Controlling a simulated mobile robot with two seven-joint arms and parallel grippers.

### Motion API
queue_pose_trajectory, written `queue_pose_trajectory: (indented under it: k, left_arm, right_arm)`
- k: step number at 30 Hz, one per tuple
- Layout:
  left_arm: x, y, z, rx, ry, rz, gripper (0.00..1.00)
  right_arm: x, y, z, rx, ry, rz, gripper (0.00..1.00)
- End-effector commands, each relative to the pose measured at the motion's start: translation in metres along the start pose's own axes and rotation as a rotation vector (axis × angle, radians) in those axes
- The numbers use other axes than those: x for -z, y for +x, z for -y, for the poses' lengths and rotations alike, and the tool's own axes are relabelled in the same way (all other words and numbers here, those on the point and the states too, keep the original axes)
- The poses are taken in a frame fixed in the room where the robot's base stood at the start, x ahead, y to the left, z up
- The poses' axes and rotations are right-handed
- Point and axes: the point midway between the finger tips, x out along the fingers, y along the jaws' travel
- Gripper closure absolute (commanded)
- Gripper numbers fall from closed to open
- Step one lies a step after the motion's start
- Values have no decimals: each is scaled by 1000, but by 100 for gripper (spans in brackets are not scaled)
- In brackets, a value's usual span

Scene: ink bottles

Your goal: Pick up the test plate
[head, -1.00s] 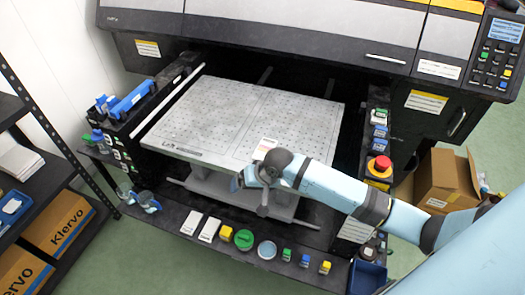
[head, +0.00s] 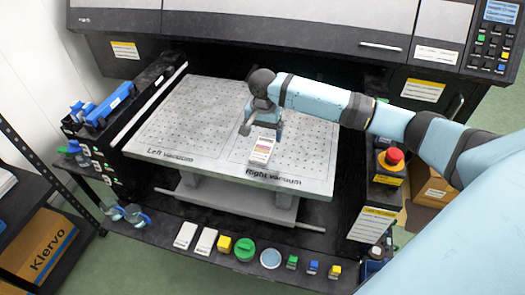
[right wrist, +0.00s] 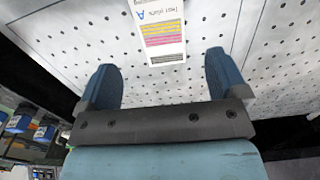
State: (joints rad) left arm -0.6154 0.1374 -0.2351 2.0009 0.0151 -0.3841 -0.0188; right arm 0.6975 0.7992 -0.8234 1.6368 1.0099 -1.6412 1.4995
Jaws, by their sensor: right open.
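The test plate (head: 262,150) is a small white card with coloured stripes. It lies on the perforated vacuum bed (head: 190,110), near the front edge above the "Right vacuum" label. In the right wrist view the plate (right wrist: 160,28) shows at the top middle, its striped end toward me and its far end cut off. My right gripper (head: 262,128) is over the bed at the plate's far end in the head view. In the right wrist view its two blue fingers (right wrist: 160,66) are spread and empty, with the plate beyond the gap between them. My left gripper is out of view.
The printer body (head: 260,25) stands behind the bed. A red emergency button (head: 391,157) is on the right side. The front ledge holds a green round lid (head: 245,250), white boxes (head: 186,235) and several small bottles. The bed around the plate is bare.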

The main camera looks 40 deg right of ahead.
Motion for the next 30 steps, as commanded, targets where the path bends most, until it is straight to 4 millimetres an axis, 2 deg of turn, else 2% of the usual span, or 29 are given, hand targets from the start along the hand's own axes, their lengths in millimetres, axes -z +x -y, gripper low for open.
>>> queue_pose_trajectory:
  k: [3, 8, 16, 20, 26, 30]
  left_arm:
    - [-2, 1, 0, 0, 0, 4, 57]
    - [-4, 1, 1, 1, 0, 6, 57]
    - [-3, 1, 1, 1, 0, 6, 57]
    - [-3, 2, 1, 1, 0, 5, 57]
    - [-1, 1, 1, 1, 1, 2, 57]
    - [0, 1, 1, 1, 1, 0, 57]
  right_arm:
    - [0, 13, 0, 0, -1, 0, 8]
    - [-1, 24, 0, 0, -1, 0, 8]
    - [-5, 62, 1, 0, -1, 0, 8]
    - [-5, 69, 1, 1, -1, -1, 8]
    - [-5, 69, 1, 1, -2, -1, 8]
    - [-5, 69, 1, 1, -2, -1, 41]
